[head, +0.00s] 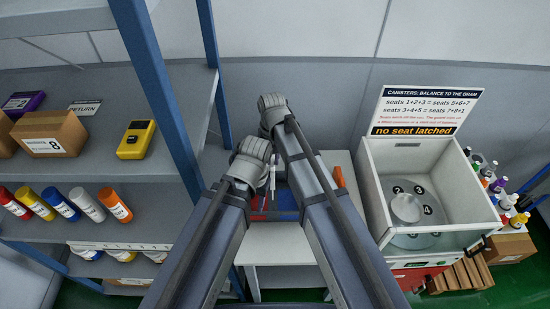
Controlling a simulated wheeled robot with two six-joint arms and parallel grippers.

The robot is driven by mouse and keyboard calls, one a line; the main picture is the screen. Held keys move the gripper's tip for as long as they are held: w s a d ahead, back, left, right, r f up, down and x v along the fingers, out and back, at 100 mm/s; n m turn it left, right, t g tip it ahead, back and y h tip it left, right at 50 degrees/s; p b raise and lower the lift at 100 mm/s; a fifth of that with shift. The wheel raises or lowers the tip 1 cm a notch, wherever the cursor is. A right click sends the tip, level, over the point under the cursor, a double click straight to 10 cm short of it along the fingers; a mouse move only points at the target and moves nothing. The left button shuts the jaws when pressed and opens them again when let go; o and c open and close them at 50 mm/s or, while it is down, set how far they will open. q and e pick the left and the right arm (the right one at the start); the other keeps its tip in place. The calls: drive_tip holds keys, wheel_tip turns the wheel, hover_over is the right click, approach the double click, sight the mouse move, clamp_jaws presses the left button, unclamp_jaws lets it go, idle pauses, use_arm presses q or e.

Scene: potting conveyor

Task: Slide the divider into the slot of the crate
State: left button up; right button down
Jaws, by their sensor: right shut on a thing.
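My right gripper (272,112) is above the white table (325,160), near the wall. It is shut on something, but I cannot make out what. My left gripper (252,163) is in front of it and lower, and I cannot see whether its fingers are open. A thin pale and dark part (272,177) hangs beside the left gripper; I cannot tell what it belongs to. A blue surface (285,204) with red beside it lies on the table between my forearms, mostly hidden. I cannot tell whether it is the crate. No divider or slot can be clearly made out.
Left is a blue-framed shelf (155,90) with boxes, a yellow device (136,139) and several coloured bottles. Right is a white canister machine (408,200) with a sign reading "no seat latched" (413,130). An orange-red object (339,177) is at the table's right side.

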sight(273, 170)
drive_tip(key=shift+f, duration=0.1)
drive_tip(key=shift+f+b, duration=2.8)
drive_tip(key=shift+b, duration=0.1)
wheel_tip(273, 170, down, 8)
drive_tip(key=b, duration=0.8)
idle(1.9)
drive_tip(key=c, duration=0.7)
unclamp_jaws()
drive_tip(key=shift+r, duration=0.15)
wheel_tip(273, 170, up, 8)
drive_tip(key=p, duration=0.8)
drive_tip(key=shift+f, duration=0.2)
